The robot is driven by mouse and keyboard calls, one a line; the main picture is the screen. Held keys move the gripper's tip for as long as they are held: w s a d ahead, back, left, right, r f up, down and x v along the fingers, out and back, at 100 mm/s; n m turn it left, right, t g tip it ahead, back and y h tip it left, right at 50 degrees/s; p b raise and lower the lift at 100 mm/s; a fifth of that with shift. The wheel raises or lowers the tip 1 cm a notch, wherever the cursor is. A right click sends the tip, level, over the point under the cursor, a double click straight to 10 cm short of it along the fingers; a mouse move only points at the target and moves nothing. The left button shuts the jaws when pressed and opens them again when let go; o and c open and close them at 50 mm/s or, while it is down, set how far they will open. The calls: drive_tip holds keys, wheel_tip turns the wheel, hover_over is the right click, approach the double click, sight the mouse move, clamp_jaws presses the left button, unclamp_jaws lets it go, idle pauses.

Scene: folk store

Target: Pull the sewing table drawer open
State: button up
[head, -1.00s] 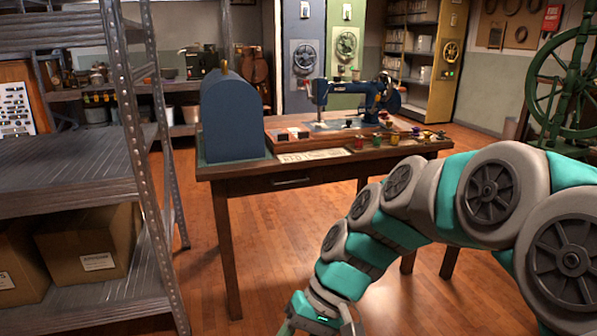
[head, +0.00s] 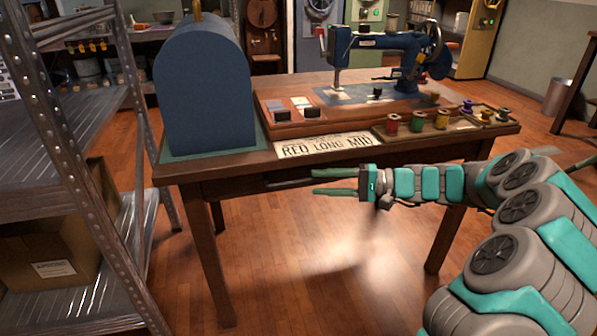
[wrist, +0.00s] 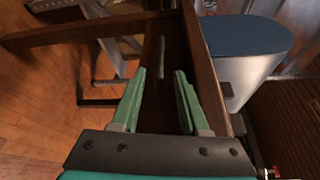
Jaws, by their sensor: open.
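The wooden sewing table (head: 420,150) fills the middle of the head view. Its drawer (head: 240,188) sits under the front edge and looks shut. A slim grey drawer handle (head: 285,184) runs along the drawer front. My gripper (head: 314,182) is open, its two green fingers one above the other, pointing left just right of the handle. In the wrist view, the handle (wrist: 162,60) shows as a thin bar in line with the gap between my gripper's fingertips (wrist: 160,72). I cannot tell whether a finger touches it.
A blue domed case (head: 203,85), a blue sewing machine (head: 385,60), thread spools (head: 416,121) and a lettered plate (head: 322,145) are on the tabletop. A metal shelf (head: 95,180) stands close on the left. The floor (head: 320,270) before the table is clear.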

sight(292, 183)
drive_tip(key=a, duration=0.7)
drive_tip(key=shift+w+a+f, duration=0.3)
drive_tip(key=shift+a, duration=0.05)
clamp_jaws()
idle(1.1)
